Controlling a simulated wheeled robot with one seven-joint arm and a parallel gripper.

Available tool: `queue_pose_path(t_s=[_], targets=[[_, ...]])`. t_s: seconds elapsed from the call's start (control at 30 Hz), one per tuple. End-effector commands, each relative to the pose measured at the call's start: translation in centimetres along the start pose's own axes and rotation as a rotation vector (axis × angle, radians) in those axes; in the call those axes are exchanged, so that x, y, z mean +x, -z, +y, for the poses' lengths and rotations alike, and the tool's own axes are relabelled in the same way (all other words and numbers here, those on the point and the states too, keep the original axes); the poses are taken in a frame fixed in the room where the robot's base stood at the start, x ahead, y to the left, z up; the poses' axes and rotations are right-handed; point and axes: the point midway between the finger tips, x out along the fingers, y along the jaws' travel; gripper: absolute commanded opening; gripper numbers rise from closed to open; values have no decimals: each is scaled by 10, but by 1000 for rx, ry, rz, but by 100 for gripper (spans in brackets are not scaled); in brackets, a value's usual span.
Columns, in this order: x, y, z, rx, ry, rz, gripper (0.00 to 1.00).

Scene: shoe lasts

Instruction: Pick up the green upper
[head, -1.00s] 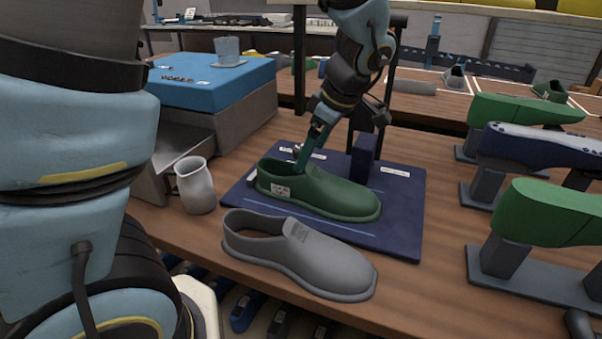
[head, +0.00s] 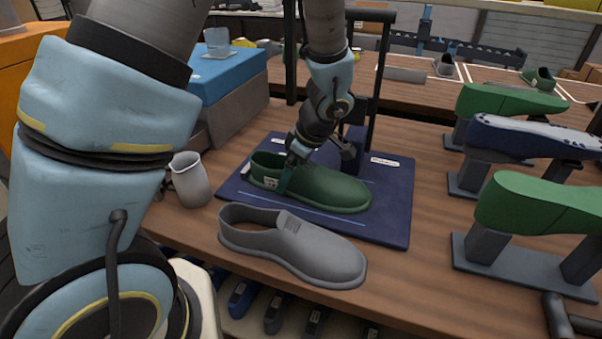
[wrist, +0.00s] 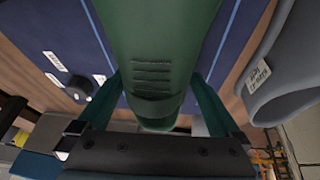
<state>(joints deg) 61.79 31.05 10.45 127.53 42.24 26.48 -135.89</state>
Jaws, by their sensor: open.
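The green upper (head: 335,189) is shoe-shaped, with a small white label on its side, and rests on the dark blue mat (head: 400,205). My gripper (head: 286,178) is over its opening end in the head view, with one green finger in front of the near side. In the wrist view my gripper (wrist: 155,108) is open, and the green upper (wrist: 150,45) lies between its two fingers. The far finger is mostly hidden in the head view.
A grey upper (head: 295,248) lies close in front of the mat; it also shows at right in the wrist view (wrist: 285,75). A dark upright post (head: 382,85) rises behind. Green lasts (head: 545,212) stand at right.

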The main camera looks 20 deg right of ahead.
Motion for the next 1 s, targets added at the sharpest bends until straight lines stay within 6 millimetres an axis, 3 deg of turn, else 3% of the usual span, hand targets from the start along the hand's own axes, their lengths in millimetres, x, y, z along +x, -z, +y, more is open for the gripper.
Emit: queue_pose_path(t_s=[0.13, 0.7, 1.0], targets=[[0, 0, 0, 0, 0, 0, 99], [0, 0, 0, 0, 0, 0, 35], [-3, 1, 1, -2, -1, 0, 33]])
